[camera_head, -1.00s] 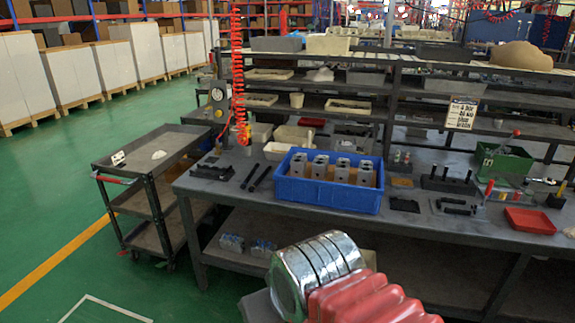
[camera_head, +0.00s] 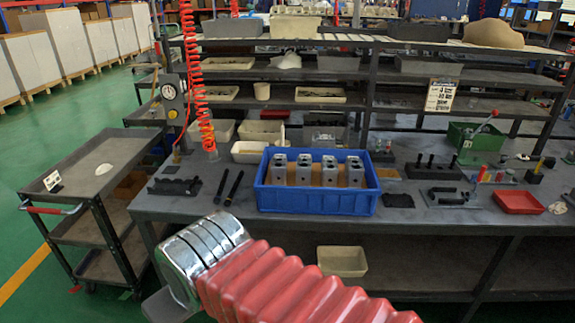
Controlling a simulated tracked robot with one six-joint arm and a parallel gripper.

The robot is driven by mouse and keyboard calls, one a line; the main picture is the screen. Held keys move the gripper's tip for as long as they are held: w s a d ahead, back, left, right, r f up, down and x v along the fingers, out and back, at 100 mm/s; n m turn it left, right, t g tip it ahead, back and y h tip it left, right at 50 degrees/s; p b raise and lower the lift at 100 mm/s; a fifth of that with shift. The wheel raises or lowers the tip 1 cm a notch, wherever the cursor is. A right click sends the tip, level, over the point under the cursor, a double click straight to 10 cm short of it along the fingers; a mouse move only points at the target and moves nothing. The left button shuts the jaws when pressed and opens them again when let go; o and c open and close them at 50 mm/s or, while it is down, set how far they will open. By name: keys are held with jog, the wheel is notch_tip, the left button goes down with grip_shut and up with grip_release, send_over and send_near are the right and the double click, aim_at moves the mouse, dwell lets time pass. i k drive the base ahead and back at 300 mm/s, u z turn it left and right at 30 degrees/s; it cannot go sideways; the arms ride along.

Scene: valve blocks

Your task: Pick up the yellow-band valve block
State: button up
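A blue bin (camera_head: 318,202) stands on the workbench in the middle of the view. Several grey valve blocks (camera_head: 329,171) stand upright in it in a row, with dark holes in their tops. I cannot make out a yellow band on any of them. My arm, with red bellows and a chrome joint, crosses the lower middle in front of the bench. My gripper is not in view, so I cannot tell its state.
The dark workbench (camera_head: 415,219) also holds black bars (camera_head: 233,187), a red tray (camera_head: 519,201) and a green box (camera_head: 476,142). A grey cart (camera_head: 97,168) stands at left on green floor. A coiled red hose (camera_head: 191,70) hangs left of the bin. A cream bin (camera_head: 342,262) sits on the lower shelf.

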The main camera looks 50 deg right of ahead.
aim_at(303, 168)
jog(key=z, duration=0.3)
jog(key=i, duration=1.25)
jog(key=z, duration=0.45)
